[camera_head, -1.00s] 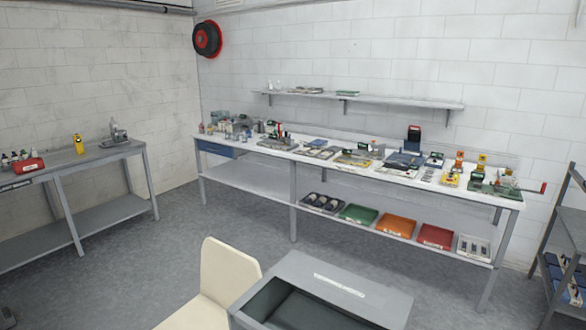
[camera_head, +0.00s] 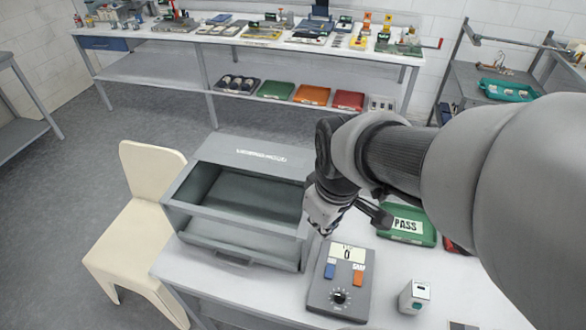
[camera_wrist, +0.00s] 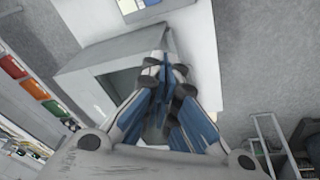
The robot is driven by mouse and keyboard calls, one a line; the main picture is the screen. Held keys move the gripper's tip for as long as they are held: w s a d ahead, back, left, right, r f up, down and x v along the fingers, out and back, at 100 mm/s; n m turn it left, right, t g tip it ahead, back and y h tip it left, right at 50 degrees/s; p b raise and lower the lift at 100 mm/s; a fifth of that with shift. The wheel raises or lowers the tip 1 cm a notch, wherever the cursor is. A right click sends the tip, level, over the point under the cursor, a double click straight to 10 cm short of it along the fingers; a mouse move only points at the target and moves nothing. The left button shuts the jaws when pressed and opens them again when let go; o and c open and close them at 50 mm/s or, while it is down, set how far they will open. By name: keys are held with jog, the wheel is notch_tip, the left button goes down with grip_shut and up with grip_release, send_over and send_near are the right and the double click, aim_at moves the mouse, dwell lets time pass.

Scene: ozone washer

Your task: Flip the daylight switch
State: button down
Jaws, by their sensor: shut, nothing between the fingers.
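I cannot pick out a switch marked daylight for certain. A small pale box with a teal mark (camera_head: 415,297) stands at the table's front right, and its markings are too small to read. A grey open-topped box (camera_head: 245,155) stands left of my gripper, with lettering on its upper panel that I cannot read; it also shows in the wrist view (camera_wrist: 75,75). My gripper (camera_head: 322,228) is shut and empty, pointing down beside the grey box's right side and behind the meter. In the wrist view my gripper (camera_wrist: 166,75) shows its fingers together.
A grey meter (camera_head: 340,282) with display, blue and orange buttons and knob stands in front. A green PASS tray (camera_head: 430,235) lies right, partly behind my arm. A cream chair (camera_head: 135,215) stands left. A long workbench (camera_head: 175,72) lies behind; white tabletop (camera_head: 385,280) is bare around the meter.

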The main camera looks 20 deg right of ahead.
jog(key=w+d+f+n+g, duration=0.1)
jog(key=w+d+f+n, duration=0.25)
jog(key=f, duration=0.35)
jog(key=n+g+p, duration=0.1)
jog(key=n+g, duration=0.1)
jog(key=n, duration=0.1)
send_over(330, 271)
jog(key=w, duration=0.2)
notch_tip(330, 271, down, 9)
jog(key=shift+a, duration=0.25)
notch_tip(330, 271, down, 14)
jog(key=b, duration=0.4)
jog(key=shift+s+a+r, duration=0.1)
jog(key=shift+s+r, duration=0.05)
jog(key=shift+s+a+r, duration=0.2)
jog(key=shift+s+a, duration=0.15)
jog(key=shift+s, duration=0.15)
